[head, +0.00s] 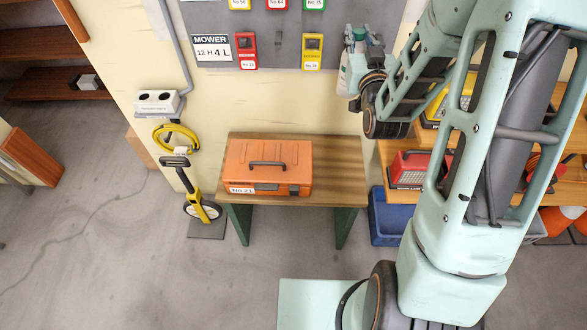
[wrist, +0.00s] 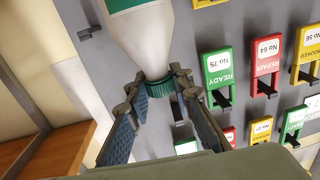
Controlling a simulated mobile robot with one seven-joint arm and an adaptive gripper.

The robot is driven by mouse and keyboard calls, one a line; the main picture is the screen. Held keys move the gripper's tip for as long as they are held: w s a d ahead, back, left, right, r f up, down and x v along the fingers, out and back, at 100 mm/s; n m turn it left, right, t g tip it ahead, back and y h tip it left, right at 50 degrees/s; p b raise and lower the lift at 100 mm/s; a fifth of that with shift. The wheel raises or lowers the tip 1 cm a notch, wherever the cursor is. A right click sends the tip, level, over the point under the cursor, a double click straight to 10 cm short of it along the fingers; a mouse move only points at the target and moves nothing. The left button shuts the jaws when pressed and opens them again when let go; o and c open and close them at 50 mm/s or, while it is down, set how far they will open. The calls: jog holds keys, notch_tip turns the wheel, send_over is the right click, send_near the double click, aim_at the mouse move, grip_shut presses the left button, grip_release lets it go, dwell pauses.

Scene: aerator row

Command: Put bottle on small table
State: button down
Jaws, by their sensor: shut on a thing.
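My gripper (wrist: 165,92) is shut on the green cap of a bottle (wrist: 145,38) in the wrist view. The bottle has a pale, whitish body with a green band, partly cut off by the frame edge. In the head view the bottle (head: 346,80) is partly hidden by my wrist, in front of the grey wall board and above the table. The small table (head: 340,165) has a wooden top and dark green legs. An orange toolbox (head: 268,160) stands on its left and middle part. The right end of the top is bare.
A wooden workbench (head: 383,150) with red and yellow cases stands right of the table, a blue bin (head: 385,215) below it. A measuring wheel (head: 192,185) stands to the left. Coloured tag holders, including a green one (wrist: 217,75), hang on the board close to my gripper.

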notch_tip(320, 180, down, 35)
jog(key=a+n+y+b, duration=0.2)
jog(key=y+b, duration=0.2)
jog(key=b, duration=2.3)
jog(key=shift+w+a+r+n+g, duration=0.2)
jog(key=shift+w+n+g, duration=0.1)
jog(key=shift+n+g, duration=0.1)
jog(key=shift+f, duration=0.15)
jog(key=c, duration=1.7)
grip_release()
jog(key=p+v, duration=0.6)
jog(key=v, duration=0.6)
jog(key=shift+d, duration=0.15)
